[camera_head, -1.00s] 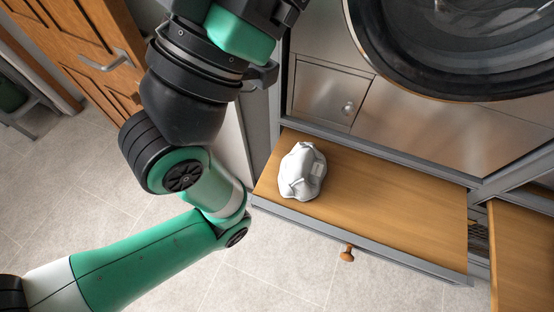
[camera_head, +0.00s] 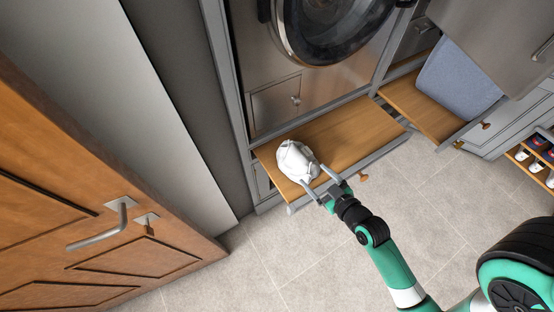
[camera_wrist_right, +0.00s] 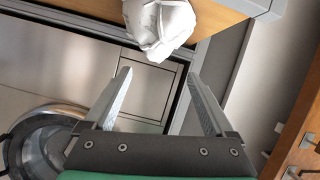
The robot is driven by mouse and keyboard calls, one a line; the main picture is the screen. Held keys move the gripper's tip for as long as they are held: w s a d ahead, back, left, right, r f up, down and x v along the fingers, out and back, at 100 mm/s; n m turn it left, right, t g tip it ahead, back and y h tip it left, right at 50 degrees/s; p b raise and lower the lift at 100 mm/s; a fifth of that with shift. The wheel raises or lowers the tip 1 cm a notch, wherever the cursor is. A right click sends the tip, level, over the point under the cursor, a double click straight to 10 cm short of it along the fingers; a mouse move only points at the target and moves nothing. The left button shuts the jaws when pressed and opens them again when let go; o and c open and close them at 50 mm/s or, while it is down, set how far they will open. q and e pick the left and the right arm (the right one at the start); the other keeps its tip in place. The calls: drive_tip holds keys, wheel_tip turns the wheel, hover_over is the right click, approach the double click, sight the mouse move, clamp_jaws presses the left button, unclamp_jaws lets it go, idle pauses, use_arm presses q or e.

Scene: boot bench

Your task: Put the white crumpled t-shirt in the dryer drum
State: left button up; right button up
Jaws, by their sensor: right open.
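The white crumpled t-shirt (camera_head: 296,160) lies in a bunched heap on the left end of the pulled-out wooden shelf (camera_head: 350,132), below the dryer. It also shows at the top of the right wrist view (camera_wrist_right: 158,26). My right gripper (camera_head: 321,180) is open at the shelf's front edge, with its fingers pointing toward the t-shirt. In the right wrist view the gap between the fingertips (camera_wrist_right: 157,78) is empty and the t-shirt appears beyond them. The dryer's round door (camera_head: 335,30) is at the top; the drum's inside is hard to make out. My left gripper is out of view.
A second pulled-out shelf (camera_head: 425,108) at the right holds a blue-grey basket (camera_head: 458,80). A wooden door with a metal handle (camera_head: 118,215) stands at the left. A shoe rack (camera_head: 538,150) is at the far right. The tiled floor in front is clear.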

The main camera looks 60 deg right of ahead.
sight(299, 157)
drive_tip(key=x, duration=0.7)
drive_tip(key=b+x, duration=0.1)
drive_tip(key=x, duration=0.3)
drive_tip(key=shift+w+d, duration=0.15)
drive_tip(key=shift+d, duration=0.25)
clamp_jaws()
